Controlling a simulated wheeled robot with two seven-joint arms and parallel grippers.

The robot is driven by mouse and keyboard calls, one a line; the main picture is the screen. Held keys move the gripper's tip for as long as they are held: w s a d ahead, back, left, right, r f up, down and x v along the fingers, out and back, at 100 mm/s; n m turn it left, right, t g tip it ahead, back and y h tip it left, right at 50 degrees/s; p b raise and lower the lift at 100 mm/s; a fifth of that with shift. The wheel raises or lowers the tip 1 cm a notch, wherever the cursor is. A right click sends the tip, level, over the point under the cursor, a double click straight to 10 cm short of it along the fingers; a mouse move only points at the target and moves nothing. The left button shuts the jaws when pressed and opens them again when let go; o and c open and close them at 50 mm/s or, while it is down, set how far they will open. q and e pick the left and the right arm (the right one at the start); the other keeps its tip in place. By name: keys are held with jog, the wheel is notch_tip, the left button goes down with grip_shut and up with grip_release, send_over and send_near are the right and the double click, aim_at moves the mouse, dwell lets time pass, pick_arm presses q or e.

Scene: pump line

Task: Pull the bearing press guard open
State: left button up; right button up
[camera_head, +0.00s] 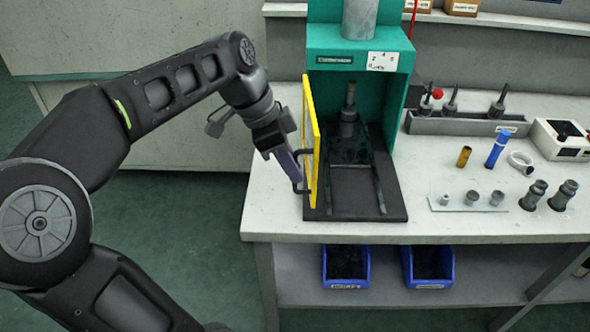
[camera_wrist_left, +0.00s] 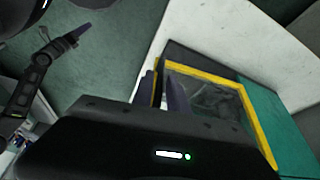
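The bearing press (camera_head: 325,45) is a teal frame on a dark base plate. Its guard (camera_head: 314,150), a yellow-framed clear panel, stands swung out at the press's left side, seen nearly edge-on. In the left wrist view the guard (camera_wrist_left: 248,112) shows its yellow frame and clear pane. A dark handle (camera_head: 298,187) sticks out from the guard's left face. My left gripper (camera_head: 293,170) has its purple fingers at this handle; whether they clamp it is hidden. My right gripper (camera_wrist_left: 82,32) is small in the left wrist view, away from the press, above the floor.
A dark rack (camera_head: 465,124) with tools, a blue cylinder (camera_head: 497,149), a brass piece (camera_head: 464,157), a ring (camera_head: 521,162) and grey parts stand right of the press. Blue bins (camera_head: 346,284) sit on the shelf below. Left of the bench is open floor.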

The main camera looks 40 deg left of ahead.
pick_arm(q)
jog(key=v, duration=0.6)
jog(key=shift+f, duration=0.1)
pick_arm(e)
jog(key=shift+r, duration=0.2)
